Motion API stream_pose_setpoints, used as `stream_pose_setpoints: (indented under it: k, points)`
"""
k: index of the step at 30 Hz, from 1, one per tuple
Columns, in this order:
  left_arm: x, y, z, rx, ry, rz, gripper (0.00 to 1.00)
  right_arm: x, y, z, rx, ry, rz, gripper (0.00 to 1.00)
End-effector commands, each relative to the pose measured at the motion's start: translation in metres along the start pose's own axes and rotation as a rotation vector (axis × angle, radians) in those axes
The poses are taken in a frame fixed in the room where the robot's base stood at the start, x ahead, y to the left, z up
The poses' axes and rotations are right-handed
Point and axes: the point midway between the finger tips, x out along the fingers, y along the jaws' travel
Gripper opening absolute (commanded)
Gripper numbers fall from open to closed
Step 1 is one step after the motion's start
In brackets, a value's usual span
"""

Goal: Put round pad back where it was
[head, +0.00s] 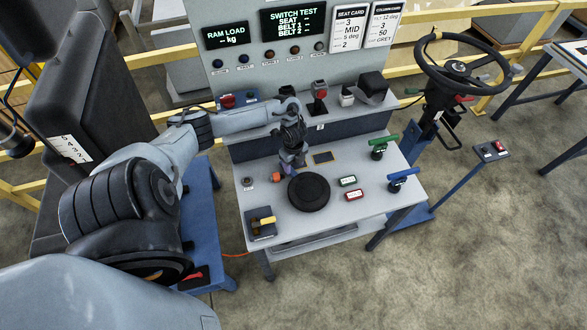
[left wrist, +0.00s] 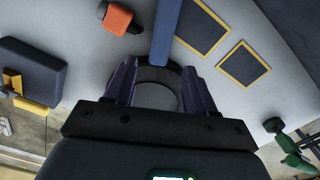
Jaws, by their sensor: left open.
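The round pad (head: 309,192), a black disc, lies flat at the middle of the grey bench top in the head view. My left gripper (head: 288,168) points down at the pad's back left edge, its purple fingers apart. In the left wrist view the open fingers of the left gripper (left wrist: 159,88) stand either side of a round dark-rimmed shape, apparently the round pad (left wrist: 155,96), partly hidden by the gripper body. I cannot tell whether the fingers touch it. My right gripper is not in view.
A small orange part (head: 276,177) is close left of the gripper. Gold-edged rectangles (left wrist: 202,27) mark the bench.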

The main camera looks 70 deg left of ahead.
Motion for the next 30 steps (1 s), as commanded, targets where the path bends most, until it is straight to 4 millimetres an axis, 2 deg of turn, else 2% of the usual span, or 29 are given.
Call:
stream_pose_setpoints:
  k: [1, 3, 9, 13, 16, 17, 20, 23, 24, 27, 30]
  points:
    - [-0.012, 0.000, 0.001, 0.004, -0.002, -0.002, 0.55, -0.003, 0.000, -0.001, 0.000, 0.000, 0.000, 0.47]
    - [-0.024, 0.000, 0.000, 0.004, -0.001, -0.001, 0.55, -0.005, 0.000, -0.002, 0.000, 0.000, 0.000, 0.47]
    - [-0.051, 0.000, 0.000, 0.001, -0.001, 0.000, 0.55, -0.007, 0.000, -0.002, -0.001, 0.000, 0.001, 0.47]
    - [-0.057, 0.001, -0.006, 0.007, 0.002, -0.006, 0.55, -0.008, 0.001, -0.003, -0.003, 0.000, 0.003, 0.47]
    - [-0.046, 0.001, -0.029, 0.025, 0.009, -0.038, 0.55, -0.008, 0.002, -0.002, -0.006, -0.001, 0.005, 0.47]
    - [-0.041, 0.002, -0.041, 0.034, 0.013, -0.054, 0.55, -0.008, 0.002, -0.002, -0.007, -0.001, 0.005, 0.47]
    - [-0.019, 0.008, -0.097, 0.051, 0.039, -0.139, 0.55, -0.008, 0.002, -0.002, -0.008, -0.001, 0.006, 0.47]
    - [-0.006, 0.024, -0.175, 0.008, 0.092, -0.257, 0.55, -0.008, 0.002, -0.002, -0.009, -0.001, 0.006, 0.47]
    - [-0.008, 0.034, -0.206, -0.036, 0.118, -0.303, 0.55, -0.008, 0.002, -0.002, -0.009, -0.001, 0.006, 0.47]
    - [-0.029, 0.063, -0.266, -0.210, 0.177, -0.383, 0.55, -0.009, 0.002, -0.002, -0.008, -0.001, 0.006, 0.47]
    - [-0.062, 0.094, -0.297, -0.437, 0.221, -0.402, 0.55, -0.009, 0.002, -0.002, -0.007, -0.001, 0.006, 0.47]
